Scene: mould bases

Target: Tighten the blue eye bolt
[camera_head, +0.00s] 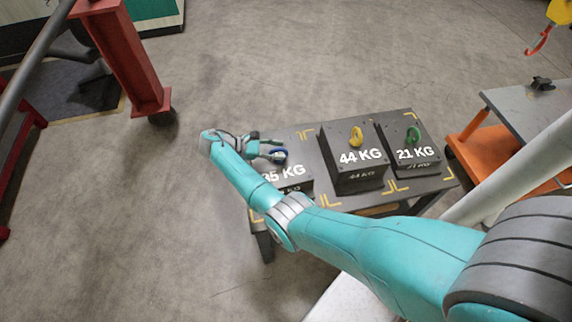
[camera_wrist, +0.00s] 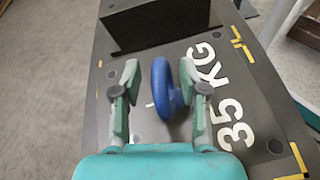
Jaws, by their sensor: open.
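The blue eye bolt (camera_wrist: 165,92) stands on the dark block marked 35 KG (camera_wrist: 238,105), and its ring shows between the two fingers in the wrist view. My gripper (camera_wrist: 160,88) is open, with one finger on each side of the ring. A gap shows at the left finger; the right finger is close to the ring, and I cannot tell if it touches. In the head view the blue eye bolt (camera_head: 279,155) shows at the fingertips of my gripper (camera_head: 268,149). The bolt's threaded foot is hidden.
A block marked 44 KG (camera_head: 352,176) with a yellow eye bolt (camera_head: 356,136) and a block marked 21 KG (camera_head: 412,168) with a green one (camera_head: 413,134) stand to the right on the same table (camera_head: 437,186). A red hook (camera_head: 538,42) hangs at upper right.

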